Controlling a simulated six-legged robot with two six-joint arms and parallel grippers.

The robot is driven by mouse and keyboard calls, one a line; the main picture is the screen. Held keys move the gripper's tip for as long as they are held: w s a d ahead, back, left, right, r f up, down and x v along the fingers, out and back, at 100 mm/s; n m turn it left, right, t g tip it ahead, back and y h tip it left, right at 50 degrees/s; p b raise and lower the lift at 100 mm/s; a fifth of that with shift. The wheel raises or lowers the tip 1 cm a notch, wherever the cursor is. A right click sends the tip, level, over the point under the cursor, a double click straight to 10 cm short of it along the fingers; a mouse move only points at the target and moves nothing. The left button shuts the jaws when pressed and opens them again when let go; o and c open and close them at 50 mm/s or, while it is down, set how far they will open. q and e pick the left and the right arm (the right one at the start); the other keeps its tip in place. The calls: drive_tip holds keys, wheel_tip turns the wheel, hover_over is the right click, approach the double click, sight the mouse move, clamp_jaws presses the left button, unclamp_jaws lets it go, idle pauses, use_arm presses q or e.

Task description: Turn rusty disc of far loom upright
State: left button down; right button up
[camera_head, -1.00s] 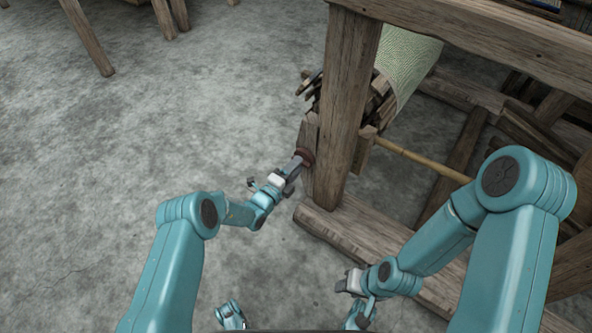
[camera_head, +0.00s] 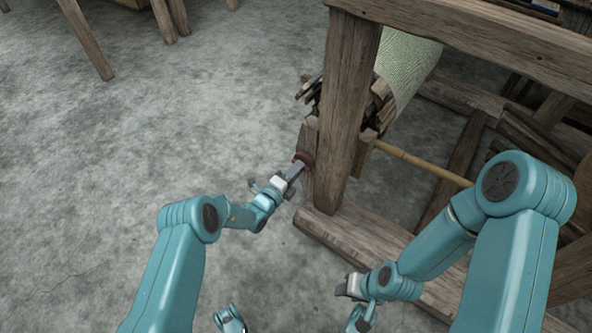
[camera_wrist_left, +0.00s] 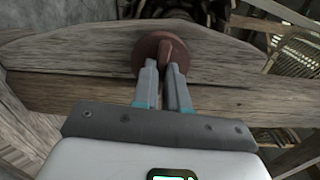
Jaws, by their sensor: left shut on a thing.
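The rusty disc (camera_head: 305,158) is a small red-brown round piece on the side of the loom's wooden post (camera_head: 346,110). In the left wrist view the disc (camera_wrist_left: 150,50) lies against a wooden plank (camera_wrist_left: 80,55), with a raised ridge across its face. My left gripper (camera_head: 297,168) reaches it from the lower left. In the left wrist view its fingers (camera_wrist_left: 170,66) are shut on the disc's ridge, which stands between the fingertips close to upright in that picture. My right gripper (camera_head: 350,287) is empty, low in front of the loom's bottom beam; its jaw gap is too small to judge.
The loom's bottom beam (camera_head: 365,245) runs along the floor to the lower right. A rolled pale green cloth (camera_head: 408,65) and a toothed wooden wheel (camera_head: 378,104) sit behind the post. A light rod (camera_head: 425,165) crosses right. The concrete floor (camera_head: 130,150) at left is clear.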

use_arm(q)
drive_tip(key=shift+a+m, duration=0.1)
drive_tip(key=shift+m, duration=8.3)
use_arm(e)
drive_tip(key=shift+w+f, duration=0.1)
drive_tip(key=shift+f, duration=0.05)
use_arm(q)
drive_tip(key=c, duration=1.2)
unclamp_jaws()
drive_tip(key=shift+o, duration=0.2)
drive_tip(key=shift+s, duration=0.1)
drive_tip(key=p+v, duration=0.6)
drive_tip(key=v, duration=1)
use_arm(e)
wheel_tip(320, 180, up, 6)
drive_tip(key=s+a, duration=0.1)
drive_tip(key=s, duration=0.1)
drive_tip(key=shift+s+g, duration=0.2)
drive_tip(key=shift+g, duration=0.2)
